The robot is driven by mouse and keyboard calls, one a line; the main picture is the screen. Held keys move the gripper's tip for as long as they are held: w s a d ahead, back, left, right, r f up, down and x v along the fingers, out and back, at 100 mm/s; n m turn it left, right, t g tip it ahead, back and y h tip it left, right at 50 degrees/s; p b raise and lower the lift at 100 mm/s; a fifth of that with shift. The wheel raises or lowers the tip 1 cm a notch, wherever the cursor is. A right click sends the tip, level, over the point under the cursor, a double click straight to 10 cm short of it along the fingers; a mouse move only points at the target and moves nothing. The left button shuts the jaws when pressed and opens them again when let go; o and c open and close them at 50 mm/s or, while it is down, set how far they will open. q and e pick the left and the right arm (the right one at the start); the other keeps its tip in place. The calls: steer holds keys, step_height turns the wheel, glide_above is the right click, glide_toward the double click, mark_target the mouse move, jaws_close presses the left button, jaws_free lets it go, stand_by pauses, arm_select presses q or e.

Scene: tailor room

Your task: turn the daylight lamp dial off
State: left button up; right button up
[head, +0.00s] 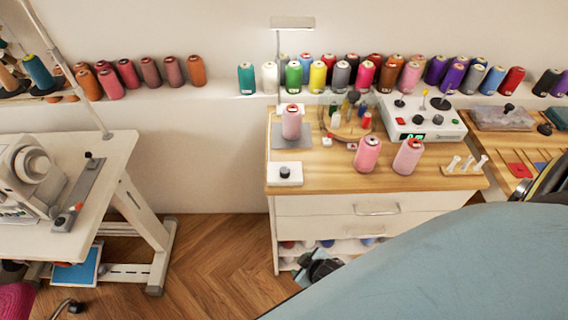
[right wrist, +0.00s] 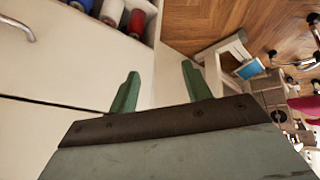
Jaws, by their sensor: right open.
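The daylight lamp (head: 293,23) has a flat pale head on a thin post at the back left of the wooden-topped cabinet. A white box with a dark round dial (head: 285,172) sits at the cabinet top's front left corner. I cannot read the dial's setting. My right gripper (head: 318,268) is low in front of the cabinet, below and apart from the dial, and partly hidden. In the right wrist view its green fingers (right wrist: 160,85) are spread and empty, near the cabinet's white front. My left gripper is not in view.
Pink thread cones (head: 367,154) and a white device with knobs (head: 420,118) stand on the cabinet top (head: 320,178). A sewing table (head: 105,165) is at left, with open floor (head: 220,250) between. A blue-grey surface (head: 450,265) hides the lower right.

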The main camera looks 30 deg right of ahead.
steer(key=w+a+r+n+t+y, duration=0.15)
steer(key=w+r+t, duration=0.25)
steer(key=w+r, duration=0.7)
steer(key=w+a+r+n+t, duration=0.2)
steer(key=w+r+t, duration=0.35)
steer(key=r, duration=0.95)
steer(key=w+a+r+n+g+y, duration=0.4)
steer(key=a+r+n+g+y, duration=0.2)
steer(key=a+r+n+y, duration=0.95)
steer(key=n+g+h, duration=0.7)
steer(key=g+h, duration=0.3)
steer(key=h, duration=0.7)
glide_above(285, 169)
step_height(285, 169, down, 6)
step_height(285, 169, down, 13)
steer(key=shift+r, duration=0.15)
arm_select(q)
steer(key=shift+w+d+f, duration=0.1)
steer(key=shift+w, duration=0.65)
